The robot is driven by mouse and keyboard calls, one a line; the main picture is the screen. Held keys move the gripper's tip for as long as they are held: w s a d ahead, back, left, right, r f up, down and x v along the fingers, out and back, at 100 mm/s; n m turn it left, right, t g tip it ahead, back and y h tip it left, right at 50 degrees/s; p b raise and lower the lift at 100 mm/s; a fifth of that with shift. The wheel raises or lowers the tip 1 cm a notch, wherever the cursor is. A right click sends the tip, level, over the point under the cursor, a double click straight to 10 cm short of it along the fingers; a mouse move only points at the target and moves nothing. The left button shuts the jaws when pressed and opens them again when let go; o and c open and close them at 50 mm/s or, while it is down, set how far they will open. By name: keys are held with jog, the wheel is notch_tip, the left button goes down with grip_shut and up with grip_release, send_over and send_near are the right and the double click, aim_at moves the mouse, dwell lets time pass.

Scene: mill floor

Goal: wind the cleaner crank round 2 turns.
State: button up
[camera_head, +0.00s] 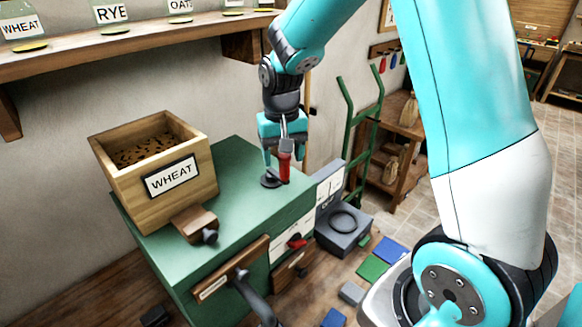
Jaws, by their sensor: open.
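The green cleaner cabinet (240,215) stands against the wall, left of centre. On its top, near the right edge, is a crank with a dark round hub (269,181) and an upright red handle (284,170). My gripper (283,160) points down over the crank, with its fingers on either side of the red handle. The jaws are open. Whether a finger touches the handle I cannot tell. The gripper hides the handle's upper part and some of the crank arm.
A wooden hopper (195,202) labelled WHEAT stands on the cabinet's left. A small red knob (297,243) and a dark curved lever (256,298) are on its front. A grey scale (343,229) stands to the right, with a green hand truck (349,130) behind. A shelf (120,46) runs above.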

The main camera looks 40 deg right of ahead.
notch_tip(320, 180, up, 9)
jog(key=p, duration=0.7)
jog(key=shift+f, duration=0.1)
jog(key=s+a+f+n+y+b, duration=0.1)
jog(key=s+a+f+n+b, duration=0.1)
jog(key=s+a+b, duration=0.3)
jog(key=s+a+f+n+y+b, duration=0.1)
jog(key=s+a+f+n+b, duration=0.2)
jog(key=s, duration=0.7)
jog(key=s+a+f+n+y+b, duration=0.2)
jog(key=s+a+f+n+b, duration=0.1)
jog(key=s+a+n+b, duration=0.3)
jog(key=s+a+b, duration=0.2)
jog(key=b, duration=0.1)
jog(key=shift+a, duration=0.2)
